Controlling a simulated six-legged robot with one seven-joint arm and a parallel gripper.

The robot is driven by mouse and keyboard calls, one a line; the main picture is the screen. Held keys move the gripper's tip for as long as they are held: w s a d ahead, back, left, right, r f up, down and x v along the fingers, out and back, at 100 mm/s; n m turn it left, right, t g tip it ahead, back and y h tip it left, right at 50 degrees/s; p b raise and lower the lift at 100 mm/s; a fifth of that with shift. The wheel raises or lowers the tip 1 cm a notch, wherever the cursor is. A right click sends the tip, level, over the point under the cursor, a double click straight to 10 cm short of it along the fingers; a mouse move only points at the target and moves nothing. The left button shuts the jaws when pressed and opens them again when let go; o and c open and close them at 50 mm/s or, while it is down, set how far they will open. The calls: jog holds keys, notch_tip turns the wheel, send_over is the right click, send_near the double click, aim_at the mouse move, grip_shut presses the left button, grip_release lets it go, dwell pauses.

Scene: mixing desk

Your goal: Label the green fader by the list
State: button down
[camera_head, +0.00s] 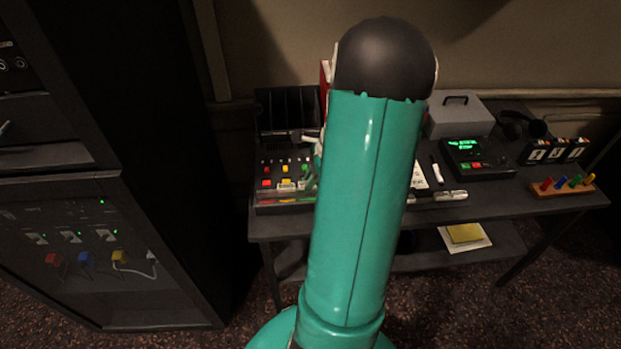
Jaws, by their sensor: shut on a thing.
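The mixing desk (284,203) stands at the left of the table, with red, yellow and green caps on it. A green cap (304,169) shows at its right side, close to my arm. A white sheet with dark writing (420,180) lies right of my arm and is partly hidden by it; I cannot read it. My teal arm covers the middle of the view. A pale part of my gripper (311,137) seems to show at the arm's left edge, above the desk's back part. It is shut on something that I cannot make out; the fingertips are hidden.
A lit green-screen device (472,155), a grey box (460,117), headphones (522,124) and a rack of coloured pegs (563,186) fill the right. Yellow notes (465,233) lie on the lower shelf. A dark cabinet (85,190) stands left.

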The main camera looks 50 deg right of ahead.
jog(key=shift+f, duration=0.35)
dwell(0.3)
jog(key=c, duration=1.3)
grip_release()
jog(key=shift+o, duration=0.2)
jog(key=v, duration=1.4)
jog(key=shift+d+f, duration=0.1)
